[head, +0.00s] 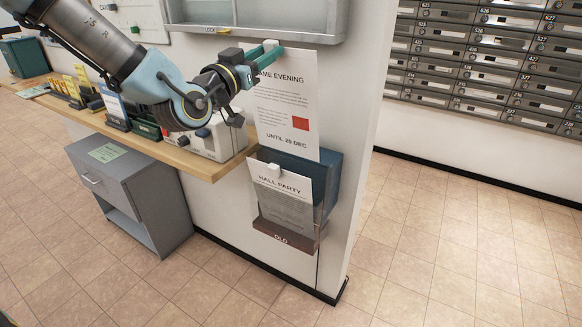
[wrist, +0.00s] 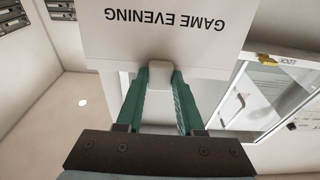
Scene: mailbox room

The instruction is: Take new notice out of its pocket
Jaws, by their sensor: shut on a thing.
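The new notice (head: 285,105) is a white sheet reading "GAME EVENING" and "UNTIL 20 DEC", with a red square. My gripper (head: 270,50) is shut on the white tab at its top edge, and the sheet hangs upright below. The wrist view shows the green fingers (wrist: 160,78) on both sides of this tab, with the notice (wrist: 165,30) beyond. A blue pocket (head: 327,180) is on the wall just below. The notice's lower edge overlaps the pocket's top in the head view; I cannot tell whether it is clear of it.
A "HALL PARTY" notice (head: 283,200) with a white tab sits in a brown pocket marked "OLD" (head: 285,235), in front of the blue one. A wooden shelf (head: 205,165) with boxes is at left, above a grey cabinet (head: 150,190). A glazed wall case (head: 255,25) is above. Floor at right is clear.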

